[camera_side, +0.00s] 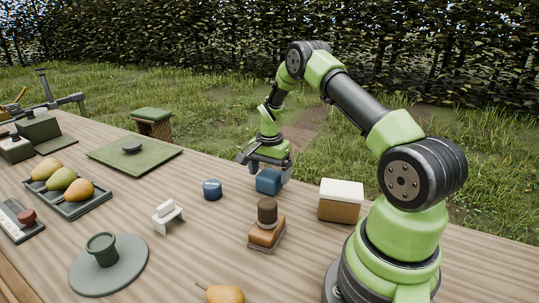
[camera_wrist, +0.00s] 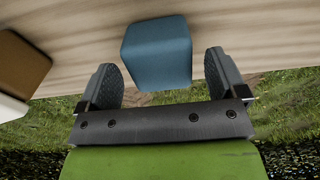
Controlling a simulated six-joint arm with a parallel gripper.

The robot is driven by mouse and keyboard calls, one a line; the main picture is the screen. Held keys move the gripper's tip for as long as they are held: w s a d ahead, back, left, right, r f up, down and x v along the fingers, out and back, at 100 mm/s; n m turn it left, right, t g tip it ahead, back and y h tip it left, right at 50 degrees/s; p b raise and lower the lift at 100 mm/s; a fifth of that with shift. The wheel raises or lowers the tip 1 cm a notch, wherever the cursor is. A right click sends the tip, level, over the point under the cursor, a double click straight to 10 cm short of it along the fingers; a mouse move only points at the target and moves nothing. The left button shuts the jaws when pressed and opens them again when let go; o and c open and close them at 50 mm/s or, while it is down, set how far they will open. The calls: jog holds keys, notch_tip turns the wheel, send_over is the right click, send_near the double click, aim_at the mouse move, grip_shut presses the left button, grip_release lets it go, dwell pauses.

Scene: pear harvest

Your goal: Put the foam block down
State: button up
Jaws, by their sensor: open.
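The blue foam block (camera_side: 268,181) sits on the wooden table (camera_side: 190,245) near its far edge. In the wrist view the block (camera_wrist: 157,52) lies between and just beyond the two fingers of my gripper (camera_wrist: 161,82). The fingers are spread wider than the block, with a gap visible on each side. In the side view my gripper (camera_side: 265,170) is low over the table, right at the block, and partly overlaps it. I cannot tell exactly how high the block's underside is, but it appears to rest on the table.
A brown box with a white top (camera_side: 340,199) stands to the right of the block. A blue round piece (camera_side: 212,189) is to the left, and a brown stamp-like item (camera_side: 267,229) is in front. Pears on a tray (camera_side: 75,213) and a green mat (camera_side: 108,157) lie farther left.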

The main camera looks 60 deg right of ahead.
aim_at(269, 174)
jog(key=a+r+n+t, duration=0.15)
jog(key=a+r, duration=0.25)
jog(key=r, duration=0.6)
jog(key=a+r+n+t, duration=0.15)
jog(key=a+r, duration=0.25)
jog(key=r, duration=0.7)
jog(key=s+a+r+n+t, duration=0.2)
jog(key=s+a+r+n, duration=0.55)
jog(key=s+a, duration=0.35)
jog(key=s+a+n+t+y, duration=0.2)
jog(key=s+a+n, duration=0.1)
jog(key=s+a, duration=0.2)
jog(key=shift+s+a+f, duration=0.4)
jog(key=shift+s, duration=0.45)
